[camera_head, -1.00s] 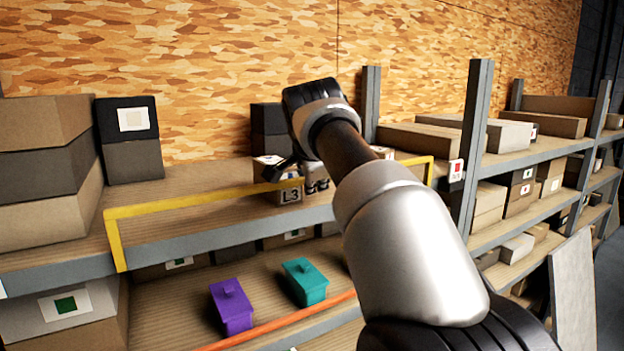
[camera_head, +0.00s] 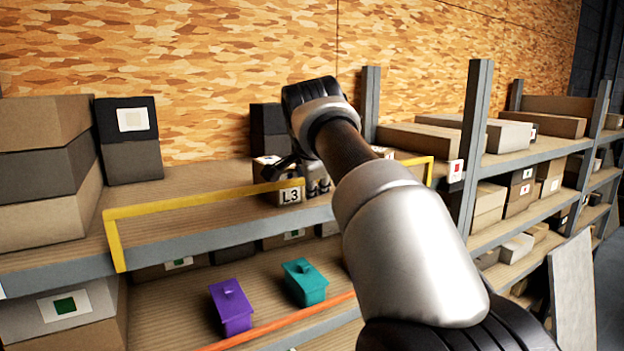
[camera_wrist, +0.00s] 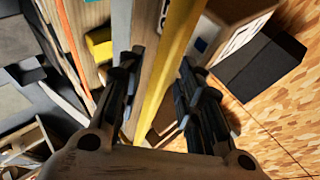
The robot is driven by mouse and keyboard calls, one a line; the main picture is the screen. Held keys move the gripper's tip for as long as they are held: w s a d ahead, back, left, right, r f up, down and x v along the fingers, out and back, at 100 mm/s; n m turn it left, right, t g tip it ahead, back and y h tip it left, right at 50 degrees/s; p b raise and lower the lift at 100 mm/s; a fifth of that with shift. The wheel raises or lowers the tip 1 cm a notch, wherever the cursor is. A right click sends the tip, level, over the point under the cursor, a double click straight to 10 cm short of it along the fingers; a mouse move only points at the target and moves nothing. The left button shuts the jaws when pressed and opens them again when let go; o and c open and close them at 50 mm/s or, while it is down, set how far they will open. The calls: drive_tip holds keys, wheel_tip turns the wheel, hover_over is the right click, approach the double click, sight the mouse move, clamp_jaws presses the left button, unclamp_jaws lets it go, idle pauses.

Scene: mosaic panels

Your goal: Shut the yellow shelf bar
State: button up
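The yellow shelf bar (camera_head: 190,201) runs along the front of the upper shelf. It stands above the shelf edge, with a bent end leg at the left and another at the right. My gripper (camera_head: 302,178) is at the middle of the bar, in front of a box labelled L3 (camera_head: 290,195). In the wrist view, the bar (camera_wrist: 174,60) passes lengthwise between the two dark fingers of my gripper (camera_wrist: 160,95). The fingers are apart, with gaps visible beside the bar. My arm hides part of the bar to the right of the gripper.
The upper shelf (camera_head: 190,177) holds stacked boxes at the left (camera_head: 45,165) and a dark box stack (camera_head: 128,140). The lower shelf carries a purple container (camera_head: 231,306), a teal container (camera_head: 304,281) and an orange bar (camera_head: 285,322). A grey upright (camera_head: 470,150) stands to the right.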

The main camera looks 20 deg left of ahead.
drive_tip(key=v, duration=1.2)
drive_tip(key=shift+d, duration=0.1)
drive_tip(key=s+d+f+n+g+h+b, duration=0.15)
drive_tip(key=s+d+f+b, duration=0.25)
drive_tip(key=d+f+b, duration=0.55)
drive_tip(key=s+d+f+n+h+b, duration=0.1)
drive_tip(key=s+d+f+n+b, duration=0.4)
drive_tip(key=d+f, duration=0.8)
drive_tip(key=s+d+f+n+g+b, duration=0.1)
drive_tip(key=s+d+f+b, duration=0.2)
drive_tip(key=f, duration=1.1)
drive_tip(key=s+d+f+n+g+b, duration=0.1)
drive_tip(key=s+d+f+b, duration=0.3)
drive_tip(key=s+f+b, duration=0.5)
drive_tip(key=s+d+f+n+g+b, duration=0.1)
drive_tip(key=s+d+f+b, duration=0.3)
drive_tip(key=s+f, duration=0.5)
wheel_tip(320, 180, down, 10)
drive_tip(key=shift+f+h+b, duration=0.1)
drive_tip(key=shift+h+b, duration=0.25)
drive_tip(key=shift+b, duration=0.7)
drive_tip(key=shift+s+n, duration=0.1)
drive_tip(key=shift+n, duration=0.15)
